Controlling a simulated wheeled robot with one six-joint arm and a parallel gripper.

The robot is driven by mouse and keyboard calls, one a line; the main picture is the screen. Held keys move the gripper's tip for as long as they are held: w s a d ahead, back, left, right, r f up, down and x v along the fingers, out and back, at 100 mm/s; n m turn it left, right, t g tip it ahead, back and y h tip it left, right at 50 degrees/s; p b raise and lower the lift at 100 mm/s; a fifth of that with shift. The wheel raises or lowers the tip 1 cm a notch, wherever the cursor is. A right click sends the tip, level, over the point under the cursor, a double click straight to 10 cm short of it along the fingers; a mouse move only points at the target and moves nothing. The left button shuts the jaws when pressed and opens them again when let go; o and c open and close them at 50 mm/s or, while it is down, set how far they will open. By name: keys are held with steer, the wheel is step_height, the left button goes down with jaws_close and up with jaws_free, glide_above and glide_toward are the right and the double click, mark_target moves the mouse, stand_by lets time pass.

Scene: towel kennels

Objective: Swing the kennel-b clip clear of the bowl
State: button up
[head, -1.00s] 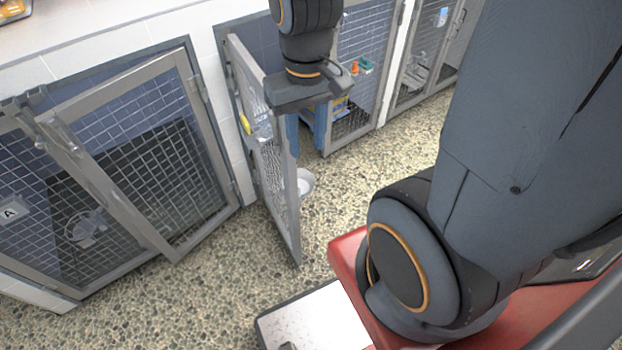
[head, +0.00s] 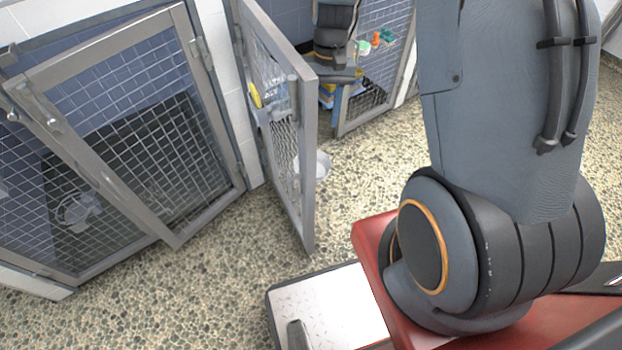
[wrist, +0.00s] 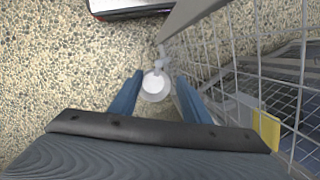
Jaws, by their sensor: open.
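The white bowl (head: 323,164) is low beside the open mesh door (head: 308,150) of the middle kennel, partly behind its edge. The wrist view shows the bowl (wrist: 154,85) from above, between my finger tips in the picture. A small grey part (wrist: 161,60), possibly the clip, shows at the bowl's upper edge, between it and the door frame. I cannot tell whether it touches the bowl. My gripper (wrist: 160,76) is open, blue fingers apart, with nothing visibly held. In the head view my gripper (head: 340,100) is beyond the door's outer edge, high above the floor.
The mesh door (wrist: 240,50) runs close along the right of my gripper, with a yellow piece (wrist: 267,130) on it. A left kennel door (head: 95,185) stands ajar. Small coloured items (head: 376,40) are at the far kennel. Pebbled floor (head: 230,270) is clear in front.

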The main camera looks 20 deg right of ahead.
steer(key=f+m+b, duration=0.1)
steer(key=f, duration=0.8)
steer(key=a+f+g+b, duration=0.1)
steer(key=f+b, duration=0.1)
steer(key=f, duration=0.7)
steer(key=a+f+m+y+b, duration=0.1)
steer(key=f+b, duration=0.1)
steer(key=f, duration=0.7)
steer(key=shift+a+m+g, duration=0.25)
steer(key=shift+m+g, duration=0.05)
steer(key=shift+g, duration=0.1)
steer(key=shift+w, duration=0.1)
steer(key=shift+c, duration=0.3)
steer(key=c, duration=1)
